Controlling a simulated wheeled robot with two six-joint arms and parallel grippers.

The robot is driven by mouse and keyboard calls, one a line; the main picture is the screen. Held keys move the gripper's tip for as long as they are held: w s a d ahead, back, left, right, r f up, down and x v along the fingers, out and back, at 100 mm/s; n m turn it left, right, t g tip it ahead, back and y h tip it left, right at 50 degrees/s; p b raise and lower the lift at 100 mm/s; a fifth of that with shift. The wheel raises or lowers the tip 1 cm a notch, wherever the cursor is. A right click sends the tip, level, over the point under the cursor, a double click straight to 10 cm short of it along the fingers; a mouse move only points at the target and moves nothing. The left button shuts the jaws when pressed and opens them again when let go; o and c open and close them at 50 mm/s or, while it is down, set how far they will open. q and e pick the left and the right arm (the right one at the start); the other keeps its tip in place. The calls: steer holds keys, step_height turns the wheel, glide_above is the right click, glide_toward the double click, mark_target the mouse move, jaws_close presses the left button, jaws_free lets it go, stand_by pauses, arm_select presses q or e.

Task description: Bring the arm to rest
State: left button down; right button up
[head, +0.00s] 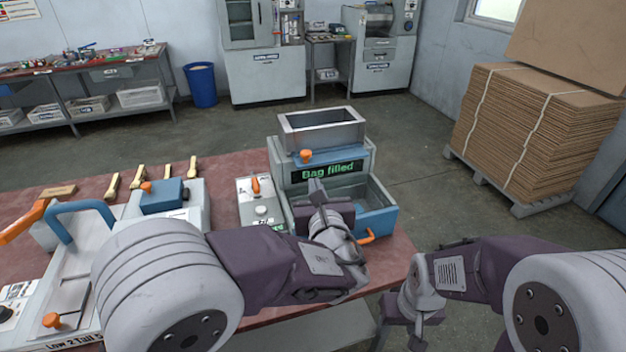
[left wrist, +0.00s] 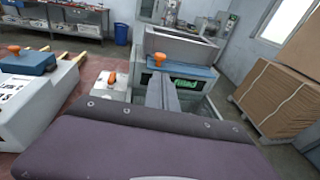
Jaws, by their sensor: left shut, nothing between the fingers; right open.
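My left gripper (head: 318,190) reaches over the front of the bagging machine (head: 372,190), with its fingers shut and empty just below the display. In the left wrist view its closed fingers (left wrist: 161,95) point at the same machine (left wrist: 180,70). The machine's green display (head: 326,172) reads "Bag filled". I cannot tell whether the fingers touch the machine. My right gripper (head: 405,315) is open and empty, low beyond the right edge of the red table (head: 235,165).
A control box (head: 258,205) with an orange switch stands left of the machine. A press with a blue handle (head: 75,215) and several wooden spoons (head: 138,177) are on the table's left. Stacked cardboard (head: 530,125) stands on a pallet at right. Floor is clear behind the table.

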arm_select(q)
steer(key=w+a+r+n+g+y+p, duration=0.1)
steer(key=a+n+y+p, duration=0.15)
steer(key=a, duration=0.55)
steer(key=w+a+r+n+g+y+p, duration=0.1)
steer(key=a+r+n+g+y, duration=0.15)
steer(key=a, duration=0.55)
steer(key=s+a+f+n+g+y+p, duration=0.1)
steer(key=s+a+f+n+g, duration=0.25)
steer(key=a, duration=0.25)
steer(key=s+a+f+n+g+y+p, duration=0.1)
steer(key=s+a+f+n+g, duration=0.15)
steer(key=s+a, duration=0.3)
steer(key=s+a+f+n+g+h+p, duration=0.1)
steer(key=s+f+n+g+h+p, duration=0.15)
steer(key=s+f+n+g, duration=0.55)
steer(key=s+d+f+n+t+h, duration=0.1)
steer(key=s+d+f+n+h, duration=0.1)
steer(key=d+n, duration=0.3)
steer(key=s+d+f+n+t+h+b, duration=0.1)
steer(key=d+n+h, duration=0.4)
steer(key=n, duration=0.5)
steer(key=shift+s+d+f+n, duration=0.3)
steer(key=shift+s+d+f, duration=0.25)
steer(key=shift+s+f, duration=0.45)
